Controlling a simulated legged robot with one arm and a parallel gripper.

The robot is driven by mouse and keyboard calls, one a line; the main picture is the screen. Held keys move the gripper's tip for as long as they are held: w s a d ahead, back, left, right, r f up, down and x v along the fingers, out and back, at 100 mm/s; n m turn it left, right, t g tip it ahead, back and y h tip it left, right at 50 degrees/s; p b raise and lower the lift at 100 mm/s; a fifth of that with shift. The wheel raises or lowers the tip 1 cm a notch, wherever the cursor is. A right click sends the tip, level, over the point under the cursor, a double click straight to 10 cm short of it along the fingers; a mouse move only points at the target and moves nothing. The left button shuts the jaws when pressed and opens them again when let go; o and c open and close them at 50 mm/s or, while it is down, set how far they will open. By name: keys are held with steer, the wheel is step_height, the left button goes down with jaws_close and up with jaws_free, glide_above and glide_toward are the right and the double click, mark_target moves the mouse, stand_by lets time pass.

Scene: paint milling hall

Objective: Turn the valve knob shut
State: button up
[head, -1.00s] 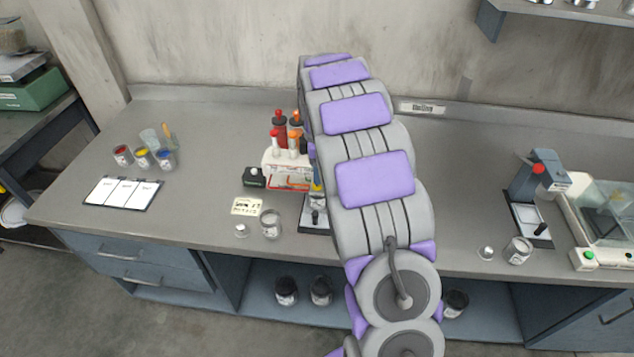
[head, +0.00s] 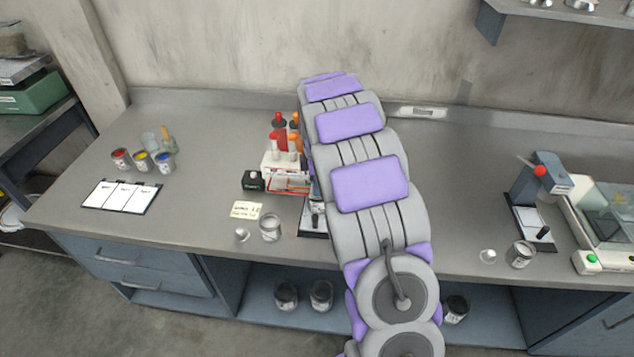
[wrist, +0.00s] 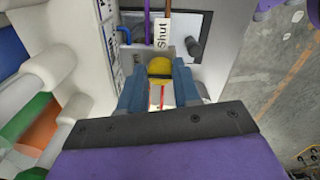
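In the wrist view a yellow knob (wrist: 159,68) sits between the two blue fingertips of my gripper (wrist: 160,75). The fingers stand apart, one on each side of the knob, and it nearly fills the gap. I cannot tell whether they press on it. A white tag reading "Shut" (wrist: 162,33) is just beyond the knob. A thin red line on a pale surface shows between the fingers. In the head view my arm hides my gripper and the knob.
In the wrist view a white rounded body (wrist: 60,65) is close on the left. In the head view a bottle rack (head: 285,162), a small jar (head: 270,228) and a card (head: 246,210) are left of my arm. A similar stand with a red knob (head: 540,170) is at right.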

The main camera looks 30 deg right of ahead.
steer(key=c, duration=0.5)
steer(key=shift+r+m+p, duration=0.15)
steer(key=shift+m+p, duration=0.25)
steer(key=shift+p, duration=0.15)
steer(key=shift+m+p, duration=1)
steer(key=shift+p, duration=0.05)
steer(key=m+p, duration=0.3)
steer(key=m, duration=0.1)
steer(key=shift+m+p, duration=0.3)
steer(key=m+p, duration=0.3)
steer(key=m, duration=0.2)
steer(key=shift+w, duration=0.1)
steer(key=m+p, duration=0.1)
steer(key=m, duration=0.4)
steer(key=shift+p, duration=0.4)
steer(key=shift+m, duration=0.4)
